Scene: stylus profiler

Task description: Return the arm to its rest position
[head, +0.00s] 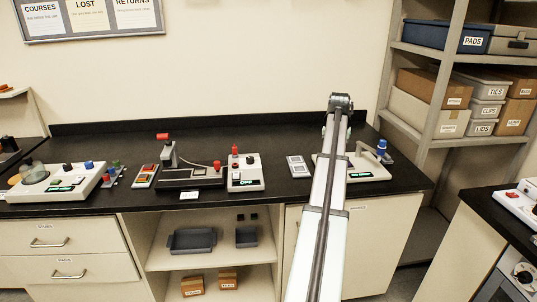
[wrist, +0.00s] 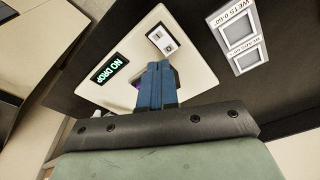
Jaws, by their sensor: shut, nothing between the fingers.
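My arm (head: 327,200) reaches up and away from me over the counter in the head view, its far joint raised above the right part of the bench. The head view does not show my gripper clearly; the arm hides it. In the wrist view my gripper (wrist: 157,68) shows as two blue fingers pressed together, with nothing between them. They are over a white instrument (wrist: 185,58) with a display (wrist: 110,69) reading "NO DROP". The same instrument (head: 371,164) stands partly behind my arm in the head view. I cannot tell the fingers' height above it.
A plate with two grey squares (wrist: 239,39) lies beside the instrument. A blue-topped post (head: 381,147) rises at its right. A stylus device (head: 190,176) and a white box reading "OFF" (head: 245,173) stand left of my arm. Shelving (head: 433,100) stands right.

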